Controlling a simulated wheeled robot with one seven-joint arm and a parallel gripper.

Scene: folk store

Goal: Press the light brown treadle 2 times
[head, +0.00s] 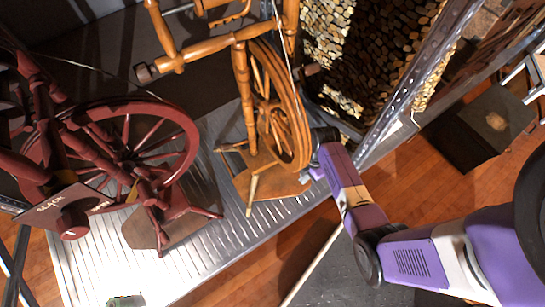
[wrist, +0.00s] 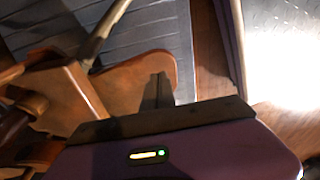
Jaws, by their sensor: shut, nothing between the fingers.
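The light brown treadle (head: 270,184) is a flat wooden board low under the light brown spinning wheel (head: 277,105). In the wrist view the treadle (wrist: 128,82) is a rounded board running toward the upper right. My gripper (wrist: 157,92) is shut and empty, with its dark fingertips over the treadle's right part. I cannot tell whether they touch it. In the head view my wrist is beside the wheel's right side, and the fingertips are mostly hidden.
A dark red spinning wheel (head: 125,150) stands to the left on the same ribbed metal platform (head: 210,245). A metal post (head: 410,80) and a log stack (head: 355,50) are behind my arm. Wooden floor (head: 410,175) shows at the right.

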